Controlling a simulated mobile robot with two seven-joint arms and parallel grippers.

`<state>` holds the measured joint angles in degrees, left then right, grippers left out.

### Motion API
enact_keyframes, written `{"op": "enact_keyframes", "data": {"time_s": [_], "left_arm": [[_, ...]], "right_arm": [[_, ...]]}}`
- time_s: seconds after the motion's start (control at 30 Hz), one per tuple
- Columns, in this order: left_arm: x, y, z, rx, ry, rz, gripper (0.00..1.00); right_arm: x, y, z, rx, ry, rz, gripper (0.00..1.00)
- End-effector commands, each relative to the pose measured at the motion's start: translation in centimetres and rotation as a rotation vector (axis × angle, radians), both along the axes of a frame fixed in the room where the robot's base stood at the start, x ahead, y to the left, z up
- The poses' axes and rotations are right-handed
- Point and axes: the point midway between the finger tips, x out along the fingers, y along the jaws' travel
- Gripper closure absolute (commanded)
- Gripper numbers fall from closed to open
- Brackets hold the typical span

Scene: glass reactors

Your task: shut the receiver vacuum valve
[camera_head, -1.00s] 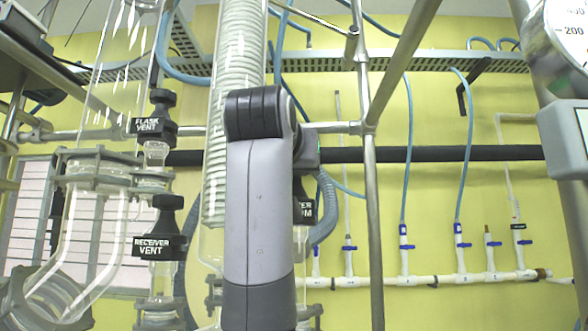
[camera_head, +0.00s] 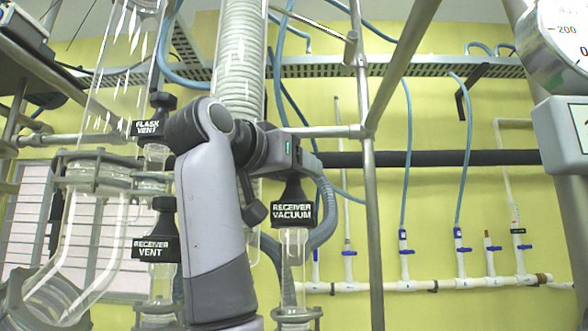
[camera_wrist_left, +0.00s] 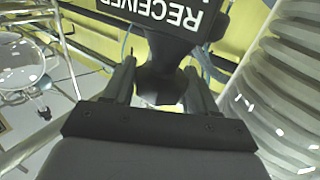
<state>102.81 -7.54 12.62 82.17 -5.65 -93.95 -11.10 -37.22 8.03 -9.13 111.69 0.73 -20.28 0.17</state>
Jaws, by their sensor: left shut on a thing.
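The receiver vacuum valve (camera_head: 292,213) is a black knob with a white-lettered label on a clear glass neck, right of my left forearm in the head view. My left gripper (camera_head: 298,166) reaches it from above and is shut on its black top. In the left wrist view, the fingers of the left gripper (camera_wrist_left: 160,84) lie on both sides of the black knob of the receiver vacuum valve (camera_wrist_left: 163,62), with its label upside down. The knob's top is partly hidden by the gripper in the head view. My right gripper is not in view.
The receiver vent valve (camera_head: 157,246) and flask vent valve (camera_head: 150,126) stand left, close to my arm. A ribbed glass condenser (camera_head: 240,60) rises behind it. A steel post (camera_head: 371,220) and grey hose (camera_head: 328,215) are just right. A gauge (camera_head: 565,45) is upper right.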

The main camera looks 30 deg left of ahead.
Motion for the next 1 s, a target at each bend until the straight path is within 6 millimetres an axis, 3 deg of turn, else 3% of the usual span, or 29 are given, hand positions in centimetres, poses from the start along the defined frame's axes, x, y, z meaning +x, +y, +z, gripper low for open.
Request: {"op": "enact_keyframes", "data": {"time_s": [0.17,0.2,0.23,0.67,1.0], "left_arm": [[0.03,0.0,-0.08,0.001,0.004,0.001,0.73],[0.03,0.01,-0.08,0.001,0.004,0.001,0.33],[0.03,0.0,-0.08,0.001,0.004,0.001,0.23],[0.02,-0.07,-0.03,0.001,0.002,0.04,0.22],[0.04,-0.09,0.06,0.003,0.002,0.284,0.22]], "right_arm": [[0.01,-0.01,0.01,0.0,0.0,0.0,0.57],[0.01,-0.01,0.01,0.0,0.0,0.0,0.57],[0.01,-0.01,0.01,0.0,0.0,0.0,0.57],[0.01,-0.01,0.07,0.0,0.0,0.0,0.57],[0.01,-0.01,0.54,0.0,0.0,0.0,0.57]]}}
